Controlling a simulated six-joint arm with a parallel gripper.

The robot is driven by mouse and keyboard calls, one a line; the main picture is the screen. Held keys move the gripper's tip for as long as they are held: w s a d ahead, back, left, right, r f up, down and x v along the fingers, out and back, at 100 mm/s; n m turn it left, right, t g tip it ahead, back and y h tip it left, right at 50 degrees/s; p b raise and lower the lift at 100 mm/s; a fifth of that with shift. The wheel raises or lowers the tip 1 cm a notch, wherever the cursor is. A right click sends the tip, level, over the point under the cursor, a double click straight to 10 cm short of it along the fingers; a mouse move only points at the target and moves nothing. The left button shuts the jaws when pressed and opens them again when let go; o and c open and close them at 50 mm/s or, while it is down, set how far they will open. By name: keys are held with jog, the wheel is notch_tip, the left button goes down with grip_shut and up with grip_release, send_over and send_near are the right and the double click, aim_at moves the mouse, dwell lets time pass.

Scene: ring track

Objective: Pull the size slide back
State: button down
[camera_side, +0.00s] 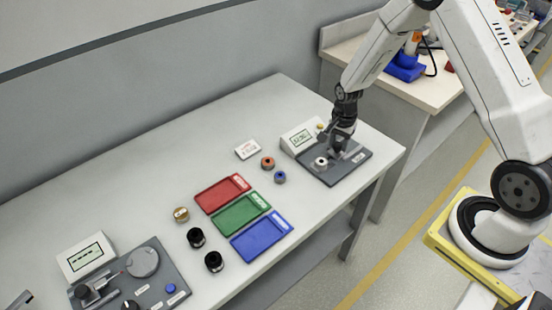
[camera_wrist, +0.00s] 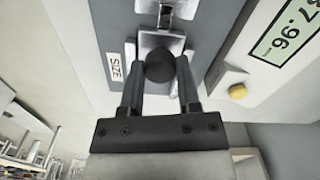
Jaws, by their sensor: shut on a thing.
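The size slide shows in the wrist view as a dark round knob (camera_wrist: 159,66) on a light metal carriage, beside a white label reading SIZE (camera_wrist: 115,66). My gripper (camera_wrist: 160,72) has its two black fingers on either side of the knob, shut on it. In the side view my gripper (camera_side: 340,146) is down over the dark grey gauge plate (camera_side: 348,170) at the right of the table and hides the knob. A white ring-shaped part (camera_side: 321,162) shows on the plate beside the gripper.
A display unit (camera_side: 302,136) stands behind the plate; its screen (camera_wrist: 285,38) reads 7.96 at the visible end. A yellow button (camera_wrist: 237,91) is near the gripper. Red (camera_side: 222,193), green (camera_side: 241,214) and blue (camera_side: 262,236) trays lie left, with loose rings near them. A second device (camera_side: 135,278) stands front left.

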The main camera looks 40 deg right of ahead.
dwell(0.8)
jog(key=shift+d, duration=1.35)
jog(key=shift+c, duration=1.5)
grip_release()
jog(key=shift+r, duration=0.15)
notch_tip(320, 180, up, 8)
jog(key=shift+f, duration=0.2)
